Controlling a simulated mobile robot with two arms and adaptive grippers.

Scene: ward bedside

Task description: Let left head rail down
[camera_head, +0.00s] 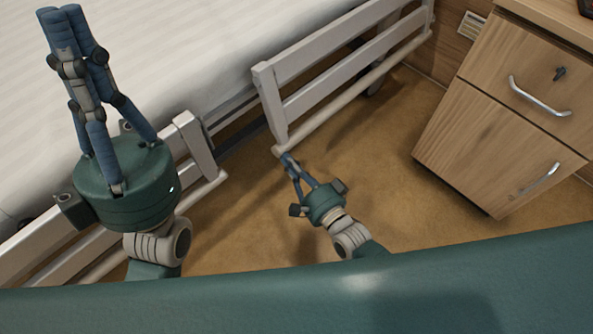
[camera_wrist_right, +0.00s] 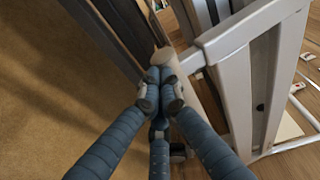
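The head rail (camera_head: 340,45) is a pale slatted side rail along the bed, beside the bedside cabinet, and it stands raised. Its lower tubular bar (camera_head: 340,100) ends near my right gripper (camera_head: 286,160). In the right wrist view my right gripper's fingers (camera_wrist_right: 160,78) meet with no gap visible, and the bar's rounded end (camera_wrist_right: 172,60) lies right at their tips. Whether they pinch any part of it cannot be told. My left gripper (camera_head: 63,18) is above the mattress with its fingers together pointing up, and it holds nothing.
The bed mattress (camera_head: 200,45) fills the upper left. A second rail (camera_head: 195,143) runs at the lower left, partly behind my left gripper. The wooden bedside cabinet (camera_head: 490,130) stands to the right. Brown floor (camera_head: 390,175) is clear between rail and cabinet.

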